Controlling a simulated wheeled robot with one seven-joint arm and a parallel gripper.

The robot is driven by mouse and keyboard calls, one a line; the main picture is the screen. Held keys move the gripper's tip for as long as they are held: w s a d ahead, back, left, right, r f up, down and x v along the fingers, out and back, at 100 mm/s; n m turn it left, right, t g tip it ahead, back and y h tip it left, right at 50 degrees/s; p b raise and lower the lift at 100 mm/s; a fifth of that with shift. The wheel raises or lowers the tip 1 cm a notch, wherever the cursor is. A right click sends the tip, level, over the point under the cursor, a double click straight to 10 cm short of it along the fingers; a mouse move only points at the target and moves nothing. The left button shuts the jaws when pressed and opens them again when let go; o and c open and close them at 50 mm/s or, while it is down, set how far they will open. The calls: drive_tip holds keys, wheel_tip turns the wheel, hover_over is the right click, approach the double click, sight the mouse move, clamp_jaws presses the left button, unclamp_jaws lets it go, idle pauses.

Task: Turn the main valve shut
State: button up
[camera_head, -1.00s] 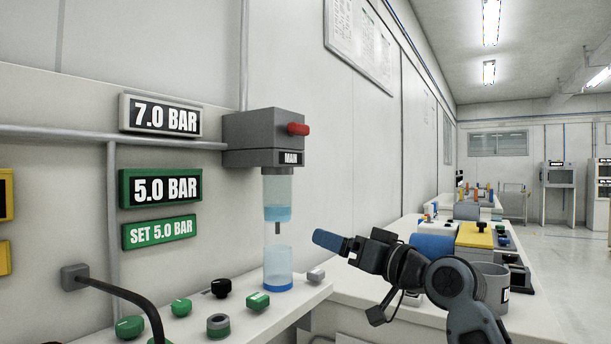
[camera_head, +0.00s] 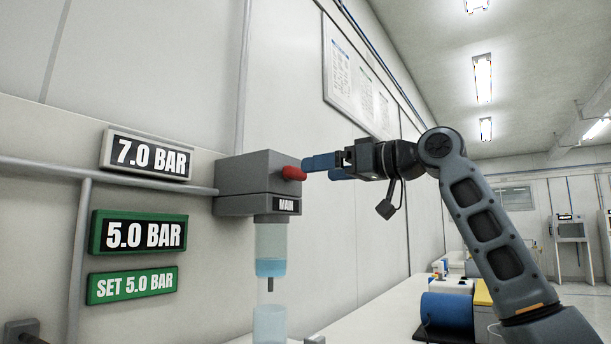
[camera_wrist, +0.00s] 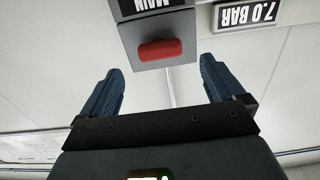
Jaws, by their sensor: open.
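The main valve is a grey box (camera_head: 255,180) labelled MAIN on the wall, with a red handle (camera_head: 293,173) on its front. A clear cylinder with blue liquid (camera_head: 270,250) hangs below it. My gripper (camera_head: 308,166) is raised level with the red handle, its blue fingers pointing at it. In the wrist view the red handle (camera_wrist: 160,49) lies sideways, ahead of and between the two open fingers (camera_wrist: 162,82). The fingers appear not to touch it. The picture there is upside down.
Signs on the wall read 7.0 BAR (camera_head: 148,156), 5.0 BAR (camera_head: 138,233) and SET 5.0 BAR (camera_head: 132,285). A pipe (camera_head: 60,173) runs into the valve box from the left. A bench with a blue roll (camera_head: 447,309) stands at lower right.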

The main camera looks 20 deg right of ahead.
sight(300, 173)
drive_tip(key=shift+x, duration=2.7)
drive_tip(key=shift+c, duration=0.3)
drive_tip(key=c, duration=1)
